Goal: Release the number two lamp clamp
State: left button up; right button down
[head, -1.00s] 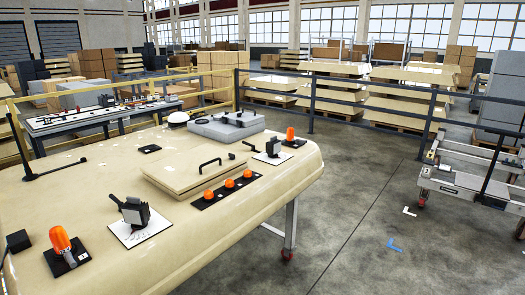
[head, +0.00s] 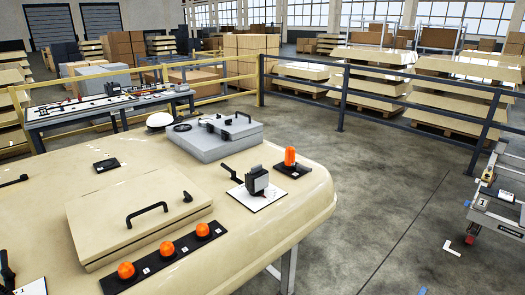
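Three orange lamps stand in a row on a black strip (head: 184,240) at the near edge of the cream trolley top (head: 260,225): a near one (head: 126,270), a middle one (head: 166,249) and a far one (head: 202,230). Small marks beside them are too small to read. A separate orange lamp (head: 290,157) stands upright on a black plate near the far right corner. A black block with a lever (head: 256,181) sits on a white marked plate beside it. I cannot tell which part is the number two lamp clamp. Neither of my grippers is in view.
A cream raised panel (head: 120,215) with a black handle and a grey case (head: 215,137) sit on the trolley top. A workbench (head: 100,108) stands behind. Railings (head: 385,92) cross the back.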

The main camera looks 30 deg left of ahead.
aim_at(234, 175)
jog(key=i+l+u, duration=0.1)
jog(key=i+u, duration=0.35)
jog(key=i+l+u, duration=0.45)
jog(key=i, duration=0.15)
jog(key=i+l+u, duration=0.15)
jog(key=u, duration=0.25)
jog(key=i+l+u, duration=0.25)
jog(key=u, duration=0.15)
jog(key=i+l+u, duration=0.15)
jog(key=l+u, duration=0.25)
jog(key=i+l+u, duration=0.1)
jog(key=u, duration=0.3)
jog(key=l+u, duration=0.75)
jog(key=l, duration=0.3)
